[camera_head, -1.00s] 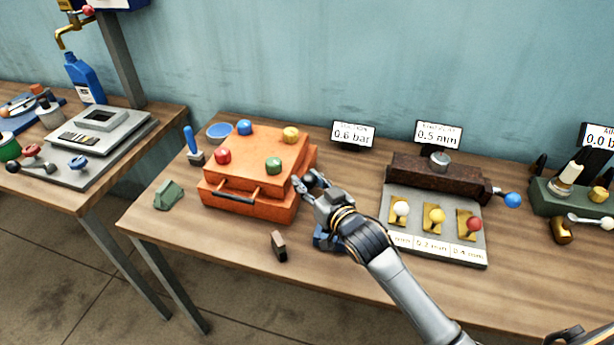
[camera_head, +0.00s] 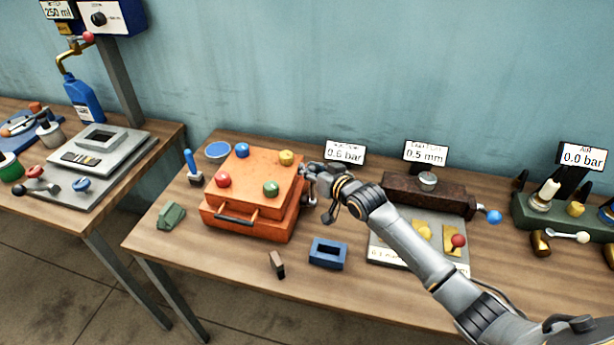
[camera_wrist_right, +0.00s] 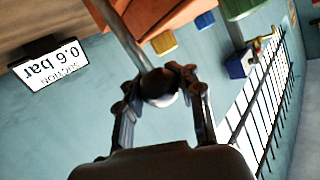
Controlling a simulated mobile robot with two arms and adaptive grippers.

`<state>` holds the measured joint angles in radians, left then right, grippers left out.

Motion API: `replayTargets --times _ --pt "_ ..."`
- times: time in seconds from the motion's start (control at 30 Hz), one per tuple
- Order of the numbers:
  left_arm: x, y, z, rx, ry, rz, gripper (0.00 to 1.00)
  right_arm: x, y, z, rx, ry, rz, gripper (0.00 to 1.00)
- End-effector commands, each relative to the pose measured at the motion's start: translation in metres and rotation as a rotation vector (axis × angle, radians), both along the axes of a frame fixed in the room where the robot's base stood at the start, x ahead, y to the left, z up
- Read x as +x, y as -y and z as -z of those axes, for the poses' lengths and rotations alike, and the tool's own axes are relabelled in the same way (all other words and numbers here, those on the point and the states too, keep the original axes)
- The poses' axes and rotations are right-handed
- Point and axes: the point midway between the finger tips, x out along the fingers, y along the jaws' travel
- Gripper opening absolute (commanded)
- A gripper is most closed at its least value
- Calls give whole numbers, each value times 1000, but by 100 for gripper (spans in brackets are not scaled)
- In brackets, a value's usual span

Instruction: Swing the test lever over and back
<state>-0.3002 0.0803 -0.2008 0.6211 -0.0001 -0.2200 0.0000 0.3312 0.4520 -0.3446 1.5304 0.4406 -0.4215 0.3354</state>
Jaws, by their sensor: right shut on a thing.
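The test lever shows in the right wrist view as a metal rod (camera_wrist_right: 122,35) ending in a dark round knob (camera_wrist_right: 158,86). The rod runs up toward the orange case (camera_head: 248,222), which stands on the table in the head view. My right gripper (camera_head: 310,186) is at the right side of this case. In the right wrist view its fingers (camera_wrist_right: 160,84) are shut around the knob. In the head view the gripper hides most of the lever. My left gripper is in neither view.
A suction display (camera_head: 345,153) reading 0.6 bar stands behind my right gripper. A blue frame block (camera_head: 328,254) and a small dark block (camera_head: 277,264) lie in front. The grey valve plate (camera_head: 390,252) is partly under my right arm.

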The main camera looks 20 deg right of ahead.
Motion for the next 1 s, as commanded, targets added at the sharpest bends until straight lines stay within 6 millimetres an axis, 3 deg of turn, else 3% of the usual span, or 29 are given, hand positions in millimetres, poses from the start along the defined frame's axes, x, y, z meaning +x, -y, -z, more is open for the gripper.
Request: replayTargets --times 0.03,0.13,0.77,0.8,0.9,1.0 --pt "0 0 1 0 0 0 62 5 9 -5 -8 13 10 0" --pt "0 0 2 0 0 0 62 8 12 -6 -9 13 11 0" --pt "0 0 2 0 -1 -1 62 10 14 -4 -13 9 12 0" --pt "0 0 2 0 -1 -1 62 10 15 -4 -13 9 12 38" --pt "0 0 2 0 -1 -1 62 9 14 -4 -11 8 11 58" --pt "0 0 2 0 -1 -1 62 9 13 -3 -9 7 10 59"
